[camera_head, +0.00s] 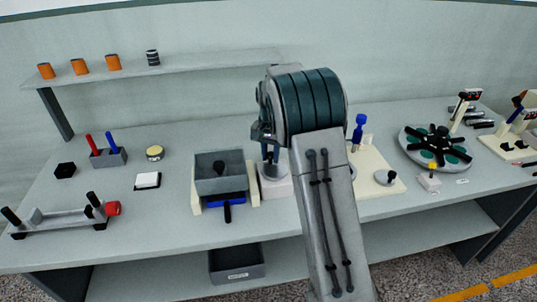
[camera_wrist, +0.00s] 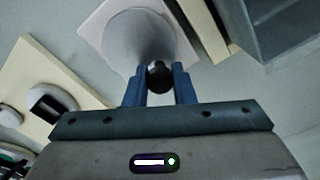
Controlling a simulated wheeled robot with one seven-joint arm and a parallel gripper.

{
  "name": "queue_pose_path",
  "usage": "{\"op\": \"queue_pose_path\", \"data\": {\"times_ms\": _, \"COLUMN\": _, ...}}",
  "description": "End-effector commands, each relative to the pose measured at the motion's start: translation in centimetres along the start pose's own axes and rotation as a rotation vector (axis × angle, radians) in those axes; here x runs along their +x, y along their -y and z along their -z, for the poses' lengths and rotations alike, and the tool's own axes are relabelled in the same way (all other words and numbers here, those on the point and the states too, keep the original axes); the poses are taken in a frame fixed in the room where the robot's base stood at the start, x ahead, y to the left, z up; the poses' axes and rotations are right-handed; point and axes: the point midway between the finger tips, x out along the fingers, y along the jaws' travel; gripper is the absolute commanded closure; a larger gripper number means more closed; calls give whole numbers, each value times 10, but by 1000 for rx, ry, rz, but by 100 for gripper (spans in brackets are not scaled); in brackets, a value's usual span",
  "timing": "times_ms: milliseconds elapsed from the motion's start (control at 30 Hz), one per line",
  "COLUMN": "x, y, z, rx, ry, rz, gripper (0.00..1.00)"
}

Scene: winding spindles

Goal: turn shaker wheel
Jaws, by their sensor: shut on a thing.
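A grey round wheel on a square white base stands on the bench. In the head view its white base (camera_head: 276,190) shows below my gripper, and most of the wheel is hidden by my arm. In the wrist view the grey wheel (camera_wrist: 140,38) lies beyond the fingers, on the white base (camera_wrist: 95,28). A black round knob (camera_wrist: 160,77) sits at the wheel's near side. My gripper (camera_wrist: 159,85) has its blue fingers shut on this knob, one on each side. In the head view my gripper (camera_head: 271,153) points down at the wheel.
A grey box (camera_head: 220,182) between cream rails stands close to the left of the wheel. A cream board (camera_head: 372,165) with a blue-topped post and a small grey disc is close on the right. A turntable (camera_head: 435,147) stands farther right.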

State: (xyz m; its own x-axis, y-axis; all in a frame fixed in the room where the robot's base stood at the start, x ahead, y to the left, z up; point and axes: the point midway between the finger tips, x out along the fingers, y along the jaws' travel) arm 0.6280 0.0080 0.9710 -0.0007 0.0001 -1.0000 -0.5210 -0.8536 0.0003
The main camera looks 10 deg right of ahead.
Motion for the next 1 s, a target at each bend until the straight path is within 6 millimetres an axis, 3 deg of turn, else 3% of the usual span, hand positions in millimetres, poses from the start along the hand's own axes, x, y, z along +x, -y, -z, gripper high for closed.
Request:
{"op": "queue_pose_path", "data": {"times_ms": 600, "x": -2, "y": -13, "z": 9, "rx": 548, "ry": -3, "rz": 3, "gripper": 100}}
{"op": "queue_pose_path", "data": {"times_ms": 1000, "x": -2, "y": -19, "z": 9, "rx": 733, "ry": -3, "rz": 4, "gripper": 100}}
